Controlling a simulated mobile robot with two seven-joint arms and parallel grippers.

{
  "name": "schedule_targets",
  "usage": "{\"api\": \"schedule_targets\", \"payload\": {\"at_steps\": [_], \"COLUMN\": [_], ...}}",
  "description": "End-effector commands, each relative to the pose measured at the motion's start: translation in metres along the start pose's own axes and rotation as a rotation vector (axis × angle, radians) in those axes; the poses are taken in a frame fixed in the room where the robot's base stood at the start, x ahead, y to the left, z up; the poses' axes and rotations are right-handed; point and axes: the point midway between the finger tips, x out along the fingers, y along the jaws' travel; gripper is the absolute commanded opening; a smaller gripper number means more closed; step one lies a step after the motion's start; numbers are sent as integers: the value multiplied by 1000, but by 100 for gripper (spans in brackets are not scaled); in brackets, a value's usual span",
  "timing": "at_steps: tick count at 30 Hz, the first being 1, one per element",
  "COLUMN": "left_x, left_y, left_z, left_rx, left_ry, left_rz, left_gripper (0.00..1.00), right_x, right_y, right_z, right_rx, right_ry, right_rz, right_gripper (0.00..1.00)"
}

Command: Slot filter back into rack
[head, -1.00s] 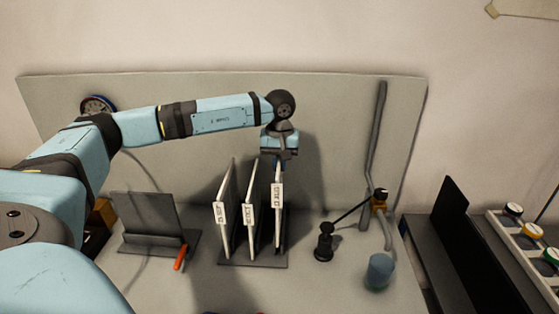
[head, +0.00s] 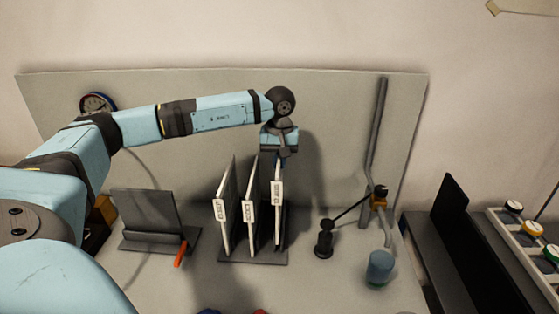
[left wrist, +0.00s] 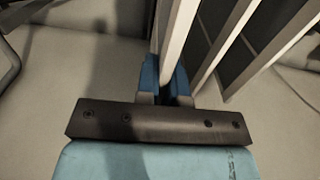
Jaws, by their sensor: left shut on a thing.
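The rack (head: 270,258) is a dark base on the bench in the head view. It bears a left filter (head: 229,185) and a middle filter (head: 251,180), thin white-edged panels standing upright with white label tabs. My left gripper (head: 281,160) is shut on the top of the right filter (head: 278,225), which stands upright at the rack's right side. Its label tab sits higher than the other two. I cannot tell whether its lower edge is fully seated. In the left wrist view the blue fingertips (left wrist: 165,82) close on the filter's pale edge (left wrist: 178,40). My right gripper is out of view.
A grey stand (head: 148,215) with an orange-red handle (head: 181,253) is left of the rack. A black jointed post (head: 324,240), a grey pipe (head: 374,150) and a blue-grey cup (head: 380,267) are to the right. A pale back panel (head: 335,110) rises behind.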

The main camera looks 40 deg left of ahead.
Motion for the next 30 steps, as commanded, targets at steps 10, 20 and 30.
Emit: {"api": "schedule_targets", "payload": {"at_steps": [10,20,30], "left_x": [3,13,23], "left_y": [0,0,0], "left_z": [0,0,0], "left_rx": [0,0,0], "left_ry": [1,1,1], "left_rz": [1,1,1], "left_gripper": [0,0,0], "right_x": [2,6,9], "right_y": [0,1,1], "right_z": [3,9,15], "right_rx": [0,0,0], "right_ry": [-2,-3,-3], "right_rz": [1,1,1], "right_gripper": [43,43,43]}}
